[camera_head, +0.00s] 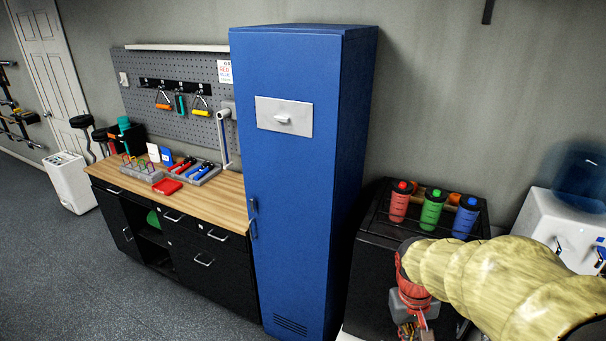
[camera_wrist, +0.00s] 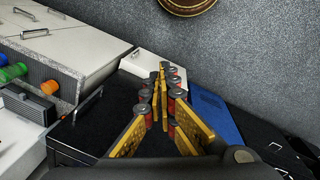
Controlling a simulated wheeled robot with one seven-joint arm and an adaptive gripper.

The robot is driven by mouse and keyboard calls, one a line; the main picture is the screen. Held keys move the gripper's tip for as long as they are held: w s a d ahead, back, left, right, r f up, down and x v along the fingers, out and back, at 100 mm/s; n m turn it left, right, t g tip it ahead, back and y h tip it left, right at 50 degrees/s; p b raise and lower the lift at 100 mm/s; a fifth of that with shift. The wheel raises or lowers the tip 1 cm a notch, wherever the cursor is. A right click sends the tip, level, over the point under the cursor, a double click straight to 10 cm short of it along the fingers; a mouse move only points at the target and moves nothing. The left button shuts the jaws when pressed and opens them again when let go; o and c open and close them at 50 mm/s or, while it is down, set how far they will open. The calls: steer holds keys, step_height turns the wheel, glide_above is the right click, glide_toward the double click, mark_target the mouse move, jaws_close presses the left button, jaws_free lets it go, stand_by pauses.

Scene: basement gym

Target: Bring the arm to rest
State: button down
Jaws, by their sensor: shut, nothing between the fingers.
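My arm, pale yellow with a red and grey wrist, reaches in from the right edge of the head view and bends down in front of the black cabinet (camera_head: 372,275). My gripper (camera_head: 408,332) points down at the bottom edge of that view, partly cut off. In the wrist view my gripper (camera_wrist: 160,72) shows its yellow fingers converging, with the tips together and nothing held between them. I cannot tell from these views whether it touches anything.
Red (camera_head: 398,202), green (camera_head: 433,209) and blue (camera_head: 466,217) bottles stand on the black cabinet. A white water dispenser (camera_head: 545,215) stands to the right. A tall blue locker (camera_head: 300,170) and a wooden-topped workbench (camera_head: 215,205) stand to the left. The floor (camera_head: 60,270) at left is clear.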

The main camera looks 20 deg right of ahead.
steer(key=a+r+n+t+y+b, duration=0.1)
steer(key=a+n+t+b, duration=0.2)
steer(key=a+b, duration=0.9)
steer(key=shift+s+a+r+n+t+y, duration=0.35)
steer(key=shift+a+t, duration=1.25)
steer(key=shift+a, duration=1.85)
steer(key=shift+s+f, duration=0.1)
